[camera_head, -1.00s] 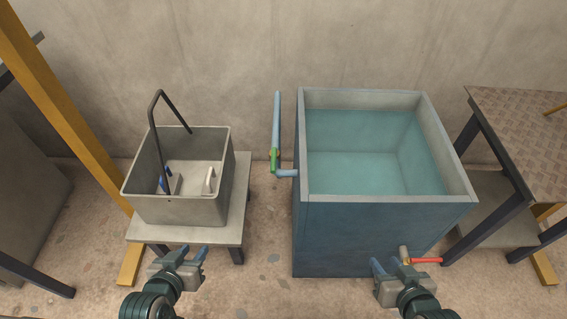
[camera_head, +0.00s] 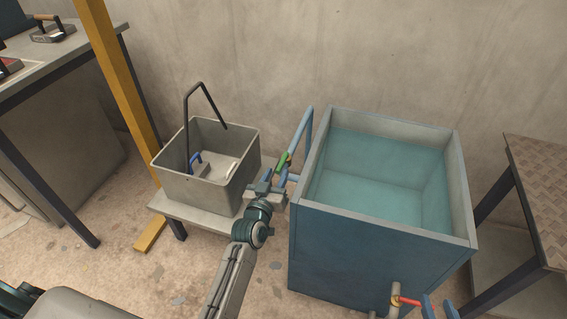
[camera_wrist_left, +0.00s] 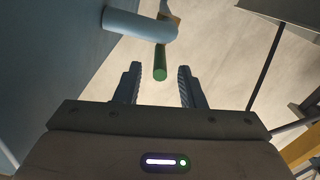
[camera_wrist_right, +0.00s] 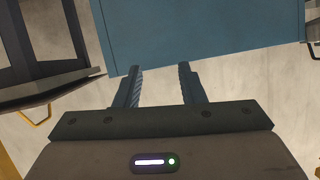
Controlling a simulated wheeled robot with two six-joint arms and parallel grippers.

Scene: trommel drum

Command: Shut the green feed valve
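The green feed valve handle (camera_head: 283,160) is on the blue pipe (camera_head: 302,135) at the left side of the blue tank (camera_head: 335,240). My left gripper (camera_head: 275,179) is just below the handle. In the left wrist view, the green handle (camera_wrist_left: 160,62) points between the two spread fingers (camera_wrist_left: 159,72), with a gap on both sides. The left gripper is open and holds nothing. My right gripper (camera_head: 440,307) is low at the tank's front right. In the right wrist view its fingers (camera_wrist_right: 160,72) are apart and empty, facing the blue tank wall.
A red-handled valve (camera_head: 410,301) is at the tank's lower front, close to my right gripper. A grey bin (camera_head: 204,190) with a black handle stands on a low stand left of my left arm. A yellow post (camera_head: 120,90) rises farther left. The tank holds water.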

